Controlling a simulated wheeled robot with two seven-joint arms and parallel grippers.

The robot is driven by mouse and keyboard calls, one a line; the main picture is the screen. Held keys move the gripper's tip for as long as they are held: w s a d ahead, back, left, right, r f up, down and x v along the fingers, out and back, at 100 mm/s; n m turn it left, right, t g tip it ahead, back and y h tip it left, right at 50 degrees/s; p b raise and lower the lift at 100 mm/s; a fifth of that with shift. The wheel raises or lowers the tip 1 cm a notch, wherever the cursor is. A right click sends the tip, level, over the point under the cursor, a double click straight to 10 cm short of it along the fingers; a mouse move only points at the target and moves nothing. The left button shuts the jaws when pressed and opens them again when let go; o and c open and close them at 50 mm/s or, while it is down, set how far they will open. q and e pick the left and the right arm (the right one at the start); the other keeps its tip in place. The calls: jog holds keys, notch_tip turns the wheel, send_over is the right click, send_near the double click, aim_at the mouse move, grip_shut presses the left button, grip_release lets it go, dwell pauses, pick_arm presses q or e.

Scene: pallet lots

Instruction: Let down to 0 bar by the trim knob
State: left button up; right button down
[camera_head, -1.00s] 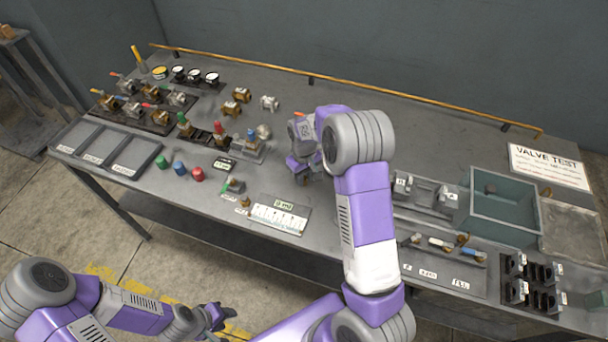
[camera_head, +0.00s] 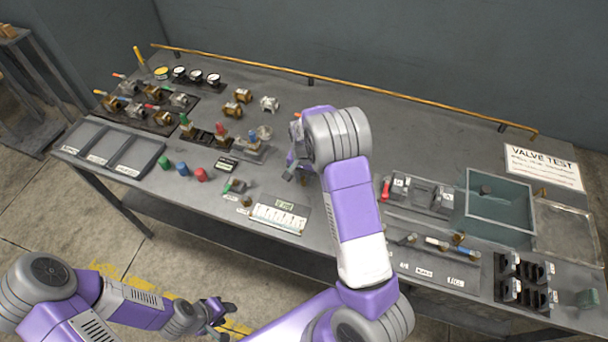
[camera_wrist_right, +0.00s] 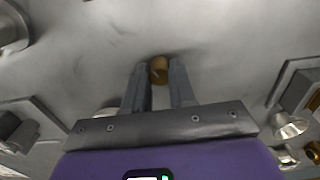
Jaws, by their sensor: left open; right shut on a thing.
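My right gripper (camera_head: 296,175) is low over the middle of the bench, right of the valve stands. In the right wrist view its fingers (camera_wrist_right: 158,85) are shut on a small brass-brown cylindrical piece (camera_wrist_right: 158,68). I cannot tell whether that piece is fixed to the bench. A small brass knob (camera_head: 246,202) sits at the bench's front, left of a white panel (camera_head: 278,217) with a small display; its reading is too small to tell. My left gripper (camera_head: 222,309) is open and empty, in front of the bench and below its edge.
Several gauges (camera_head: 196,76) and valves stand at the back left. Red (camera_head: 201,175), blue and green caps lie near the front edge. A teal bin (camera_head: 500,205), a black rack (camera_head: 522,280) and a VALVE TEST sign (camera_head: 544,166) are at the right.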

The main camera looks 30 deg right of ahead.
aim_at(304, 179)
jog(key=m+p, duration=0.1)
jog(key=m, duration=0.4)
jog(key=shift+p, duration=0.35)
dwell(0.4)
jog(key=c, duration=0.9)
grip_release()
jog(key=shift+r, duration=0.1)
notch_tip(304, 179, up, 7)
jog(key=shift+r+p, duration=0.2)
jog(key=shift+p, duration=0.3)
